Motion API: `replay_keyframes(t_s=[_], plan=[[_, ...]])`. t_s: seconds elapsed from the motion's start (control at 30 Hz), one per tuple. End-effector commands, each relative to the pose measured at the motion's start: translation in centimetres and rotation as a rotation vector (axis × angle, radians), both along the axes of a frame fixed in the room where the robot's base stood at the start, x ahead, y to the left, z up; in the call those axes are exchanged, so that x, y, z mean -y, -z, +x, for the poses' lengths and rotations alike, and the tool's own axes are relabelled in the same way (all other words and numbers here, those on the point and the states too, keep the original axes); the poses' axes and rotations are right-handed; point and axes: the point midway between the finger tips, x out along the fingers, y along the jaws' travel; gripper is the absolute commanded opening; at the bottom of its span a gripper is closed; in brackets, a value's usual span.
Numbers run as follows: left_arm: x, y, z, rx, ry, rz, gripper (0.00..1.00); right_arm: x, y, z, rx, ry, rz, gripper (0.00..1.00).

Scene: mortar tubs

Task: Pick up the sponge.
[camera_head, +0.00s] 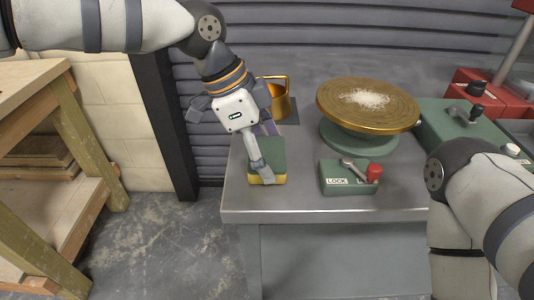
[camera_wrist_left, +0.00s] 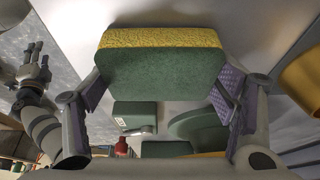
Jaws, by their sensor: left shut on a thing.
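The sponge (camera_head: 273,150), green on top with a yellow layer, is at the bench's front left corner in the head view. My left gripper (camera_head: 263,168) reaches down over it and is shut on it. In the left wrist view the sponge (camera_wrist_left: 160,70) sits between the two purple-padded fingers. I cannot tell whether it touches the bench. My right gripper (camera_wrist_left: 34,68) shows small at the left of the left wrist view, its fingers apart and empty. It is outside the head view.
A wooden shelf unit (camera_head: 70,215) stands left.

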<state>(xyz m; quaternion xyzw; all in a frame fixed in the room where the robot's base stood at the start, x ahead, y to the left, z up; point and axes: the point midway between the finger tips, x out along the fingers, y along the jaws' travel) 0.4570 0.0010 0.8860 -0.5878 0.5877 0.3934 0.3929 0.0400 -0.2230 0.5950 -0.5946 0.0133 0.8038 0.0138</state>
Motion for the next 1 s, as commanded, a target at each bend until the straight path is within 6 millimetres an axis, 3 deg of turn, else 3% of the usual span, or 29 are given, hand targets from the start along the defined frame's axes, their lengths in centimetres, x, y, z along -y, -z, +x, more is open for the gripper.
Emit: replay_keyframes(t_s=[0.17, 0.4, 0.53, 0.7, 1.0], plan=[[0.1, -3.2, 0.1, 0.006, 0.001, -0.002, 0.69, 0.0, -0.1, 0.1, 0.004, 0.000, 0.000, 0.40], [1.6, -10.1, -6.1, 0.015, 0.006, 0.003, 0.69, 0.0, -1.8, 1.8, 0.061, 0.002, 0.000, 0.40], [2.6, -11.5, -9.8, 0.012, 0.004, 0.003, 0.69, 0.0, -2.4, 2.4, 0.084, 0.002, 0.000, 0.40], [3.4, -12.5, -12.7, 0.007, 0.002, 0.000, 0.69, 0.0, -2.8, 2.8, 0.100, 0.002, 0.001, 0.40], [3.7, -12.7, -13.6, -0.001, -0.001, -0.001, 0.69, 0.0, -2.8, 2.9, 0.101, 0.002, 0.001, 0.40]])
